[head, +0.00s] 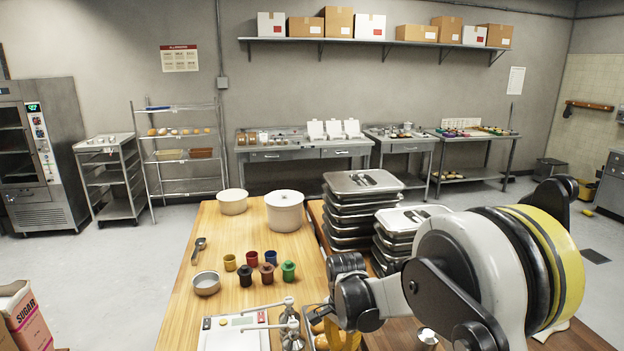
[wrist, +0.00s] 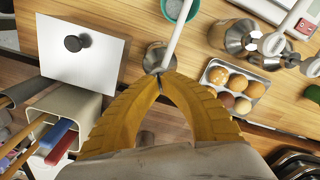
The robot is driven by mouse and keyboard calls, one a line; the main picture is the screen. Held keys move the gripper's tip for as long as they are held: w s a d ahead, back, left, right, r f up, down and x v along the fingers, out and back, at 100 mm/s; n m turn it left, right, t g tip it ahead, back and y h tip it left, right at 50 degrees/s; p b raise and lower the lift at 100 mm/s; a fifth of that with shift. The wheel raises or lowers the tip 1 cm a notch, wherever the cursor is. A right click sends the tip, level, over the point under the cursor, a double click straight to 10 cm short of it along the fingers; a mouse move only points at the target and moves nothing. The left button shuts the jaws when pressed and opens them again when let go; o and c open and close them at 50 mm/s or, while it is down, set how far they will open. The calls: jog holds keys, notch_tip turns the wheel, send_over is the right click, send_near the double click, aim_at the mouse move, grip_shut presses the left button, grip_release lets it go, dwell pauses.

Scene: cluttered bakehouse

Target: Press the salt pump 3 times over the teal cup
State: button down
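The teal cup (wrist: 179,9) is cut by the top edge of the wrist view and seems to have pale grains inside. In the head view my gripper (head: 342,338) is at the bottom, partly cut off, and the teal cup does not show.
Two more pump dispensers (wrist: 236,38) stand to the right, with a tray of buns or eggs (wrist: 207,72) below. A white box (wrist: 82,55) and a utensil holder (wrist: 72,112) are at left. Small coloured cups (head: 267,273), a scale (head: 232,333) and stacked metal pans (head: 348,207) crowd the worktops.

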jog(key=shift+s+a+f+b, duration=0.1)
jog(key=shift+a+f+b, duration=0.35)
jog(key=shift+f+b, duration=0.35)
jog(key=shift+s+a+f+b, duration=0.1)
jog(key=shift+a+f+b, duration=0.4)
jog(key=shift+f, duration=0.35)
jog(key=shift+r+p, duration=0.6)
jog(key=shift+r, duration=0.4)
jog(key=r, duration=0.1)
jog(key=d+r+p, duration=0.1)
jog(key=r, duration=0.1)
jog(key=d+r+p, duration=0.1)
jog(key=shift+w+d+r, duration=0.15)
jog(key=shift+w+d, duration=0.05)
jog(key=shift+w, duration=0.05)
jog(key=shift+a+r+p, duration=0.25)
jog(key=shift+r+p, duration=0.55)
jog(key=shift+r, duration=0.2)
jog(key=shift+r+p, duration=0.65)
jog(key=shift+r, duration=0.6)
